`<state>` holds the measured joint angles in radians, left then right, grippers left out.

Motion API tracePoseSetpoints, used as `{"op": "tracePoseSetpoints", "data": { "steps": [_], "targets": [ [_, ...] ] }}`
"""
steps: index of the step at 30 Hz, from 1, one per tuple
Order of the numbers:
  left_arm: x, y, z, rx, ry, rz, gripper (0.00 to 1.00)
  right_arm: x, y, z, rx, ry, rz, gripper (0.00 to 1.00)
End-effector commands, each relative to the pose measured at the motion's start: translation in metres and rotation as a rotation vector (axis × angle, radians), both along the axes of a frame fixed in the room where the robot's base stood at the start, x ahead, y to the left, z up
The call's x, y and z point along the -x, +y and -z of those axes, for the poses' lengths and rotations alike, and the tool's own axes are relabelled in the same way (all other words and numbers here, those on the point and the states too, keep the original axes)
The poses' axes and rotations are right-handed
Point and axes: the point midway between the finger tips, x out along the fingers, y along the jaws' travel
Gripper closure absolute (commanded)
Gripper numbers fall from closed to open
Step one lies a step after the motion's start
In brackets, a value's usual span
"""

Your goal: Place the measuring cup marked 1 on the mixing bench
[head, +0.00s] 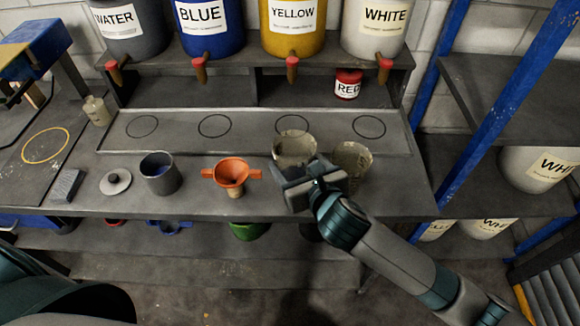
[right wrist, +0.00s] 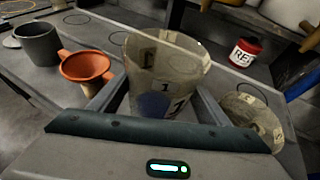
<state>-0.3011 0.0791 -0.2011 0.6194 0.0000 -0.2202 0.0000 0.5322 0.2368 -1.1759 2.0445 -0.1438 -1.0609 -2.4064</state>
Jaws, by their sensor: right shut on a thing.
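The measuring cup marked 1 (right wrist: 165,80) is a cloudy, translucent beaker, with a blue patch showing low in it. My right gripper (right wrist: 155,105) is shut on it, one finger on each side. In the head view the cup (head: 294,148) is upright at the bench, just beyond my right gripper (head: 305,180); I cannot tell whether its base touches. The mixing bench (head: 130,205) is a long grey top across the middle. Its raised back strip has several dark ring outlines. My left gripper is out of view; only a piece of my left arm shows at bottom left.
A second translucent cup (head: 352,160) stands close right of the held one. An orange funnel (head: 232,174), a grey pot (head: 160,173) and a grey lid (head: 116,182) are to the left. A red-lidded jar (head: 347,85) stands behind, below several labelled paint drums.

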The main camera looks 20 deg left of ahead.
Motion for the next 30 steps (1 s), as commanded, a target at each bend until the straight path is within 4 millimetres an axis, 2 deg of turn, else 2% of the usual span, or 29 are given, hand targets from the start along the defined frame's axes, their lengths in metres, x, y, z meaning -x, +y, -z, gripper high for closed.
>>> {"op": "tracePoseSetpoints", "data": {
  "steps": [6,20,30],
  "targets": [
    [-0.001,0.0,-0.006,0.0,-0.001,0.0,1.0,-0.015,0.015,0.012,-0.001,0.0,0.0,0.61],
    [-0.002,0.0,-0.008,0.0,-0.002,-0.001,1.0,-0.016,0.016,0.017,0.0,0.001,0.0,0.61],
    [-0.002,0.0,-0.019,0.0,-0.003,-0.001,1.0,-0.016,0.016,0.052,0.0,0.001,0.0,0.61]
  ]
}}
